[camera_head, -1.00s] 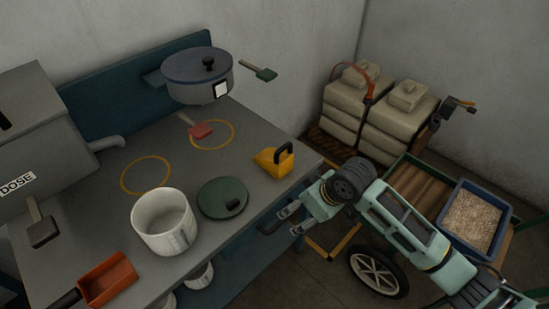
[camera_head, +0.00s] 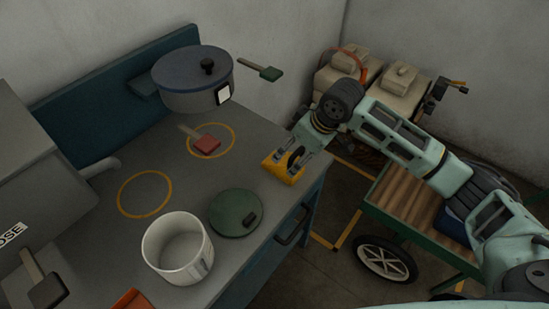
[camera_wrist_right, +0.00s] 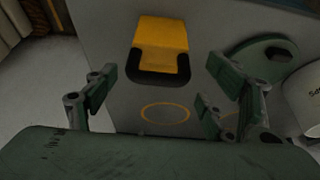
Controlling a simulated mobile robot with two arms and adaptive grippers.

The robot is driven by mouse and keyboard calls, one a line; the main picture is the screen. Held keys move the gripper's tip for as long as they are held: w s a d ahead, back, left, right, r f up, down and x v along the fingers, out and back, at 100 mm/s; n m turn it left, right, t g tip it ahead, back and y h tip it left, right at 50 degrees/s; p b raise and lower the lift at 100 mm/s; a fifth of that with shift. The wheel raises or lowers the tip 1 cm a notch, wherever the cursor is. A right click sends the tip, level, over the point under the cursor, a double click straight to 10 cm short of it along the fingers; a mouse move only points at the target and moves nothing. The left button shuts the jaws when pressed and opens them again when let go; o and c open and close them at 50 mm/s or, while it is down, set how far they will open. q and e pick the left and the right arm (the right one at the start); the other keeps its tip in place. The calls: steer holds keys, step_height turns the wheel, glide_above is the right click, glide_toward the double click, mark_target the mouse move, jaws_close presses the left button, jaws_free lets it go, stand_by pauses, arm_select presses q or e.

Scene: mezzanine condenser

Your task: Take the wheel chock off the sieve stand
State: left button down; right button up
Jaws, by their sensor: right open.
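The yellow wheel chock (camera_head: 272,167) with a black handle (camera_head: 296,158) lies on the right end of the grey bench top (camera_head: 185,255), near its edge. My right gripper (camera_head: 300,160) is open above the chock, its fingers close around the handle's area. In the right wrist view the chock (camera_wrist_right: 160,38) and its handle (camera_wrist_right: 160,78) lie between and beyond the spread fingers (camera_wrist_right: 160,85). Nothing is held. I cannot tell whether a finger touches the chock. My left gripper is not in view.
A lidded blue-grey pot (camera_head: 193,82) stands at the back. A green lid (camera_head: 232,212) and a white mug-like pot (camera_head: 172,262) stand left of the chock. A red-tipped paddle (camera_head: 207,146) lies behind.

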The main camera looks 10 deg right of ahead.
mark_target(286, 161)
steer(key=shift+w+a+f, duration=0.1)
steer(key=shift+w+a, duration=0.05)
steer(key=shift+w, duration=0.05)
steer(key=shift+a+f, duration=0.15)
steer(key=shift+f, duration=0.15)
steer(key=shift+x, duration=0.8)
steer(key=x, duration=0.2)
steer(key=p+x, duration=0.1)
steer(key=x, duration=0.1)
steer(key=shift+w+f, duration=0.25)
steer(key=shift+w, duration=0.1)
steer(key=shift+f, duration=0.2)
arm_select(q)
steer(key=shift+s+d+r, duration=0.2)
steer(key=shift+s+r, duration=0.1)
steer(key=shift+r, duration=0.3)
arm_select(e)
steer(key=shift+c, duration=0.6)
steer(key=c, duration=1.3)
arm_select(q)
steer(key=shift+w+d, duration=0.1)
arm_select(e)
steer(key=shift+c, duration=0.8)
